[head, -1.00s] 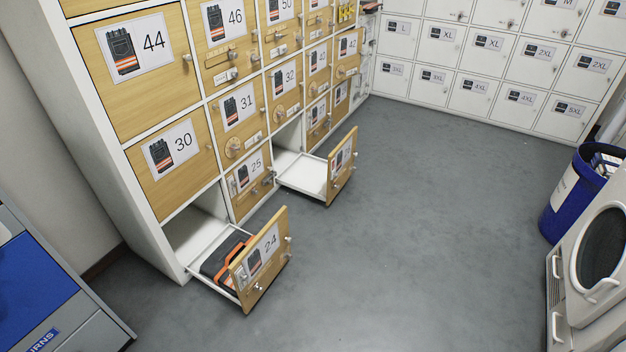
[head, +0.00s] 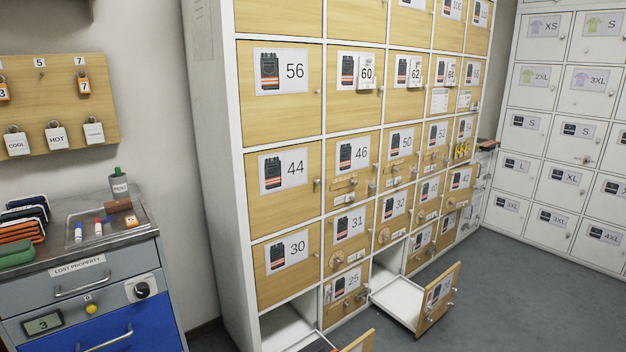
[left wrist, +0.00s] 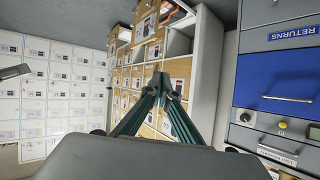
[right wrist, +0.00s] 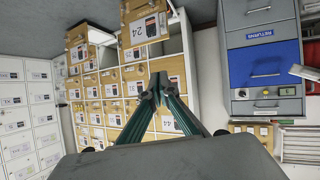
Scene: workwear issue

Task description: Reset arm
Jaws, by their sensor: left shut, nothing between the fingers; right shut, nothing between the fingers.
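My left gripper (left wrist: 160,85) shows in the left wrist view, its two green fingers meeting at the tips with nothing between them. My right gripper (right wrist: 157,84) shows in the right wrist view, also shut and empty. Both point toward the wooden locker cabinet (head: 231,190) and touch nothing that I can see. Neither gripper shows in the head view.
Drawer 24 (right wrist: 140,30) stands pulled out at the cabinet's bottom. Another low drawer (head: 398,298) is also out. A grey and blue drawer unit (head: 85,272) stands left, under a padlock board (head: 60,95). White lockers (head: 540,135) stand at right.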

